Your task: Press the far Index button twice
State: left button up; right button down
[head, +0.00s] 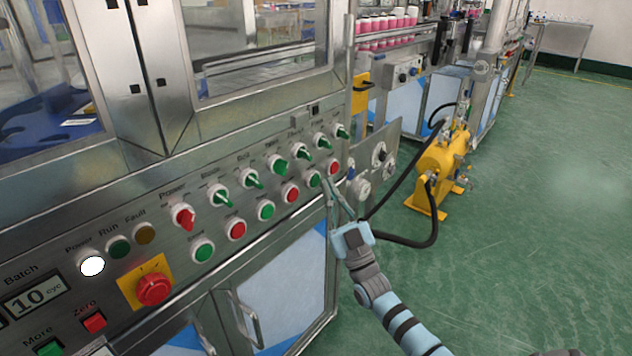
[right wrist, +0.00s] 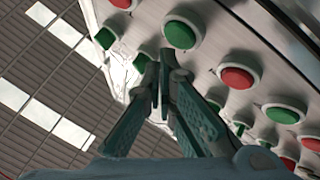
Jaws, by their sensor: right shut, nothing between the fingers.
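A steel control panel (head: 180,245) carries a row of red and green push buttons below a row of switches. The labels near its far end are too small to read, so I cannot tell which button is Index. At the far end are a green button (head: 314,178) and a red button (head: 334,168). My right gripper (head: 329,186) is shut and empty, its tips close to these two. In the right wrist view the shut fingertips (right wrist: 162,62) point at the panel beside a large green button (right wrist: 181,31). Contact cannot be told. My left gripper is not in view.
Cabinet doors with a handle (head: 247,318) are below. A yellow tank (head: 437,165) with black hoses stands on the green floor, which is clear at the right.

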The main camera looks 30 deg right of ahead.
jog(key=shift+w+a, duration=0.1)
jog(key=shift+w, duration=0.3)
dwell(0.3)
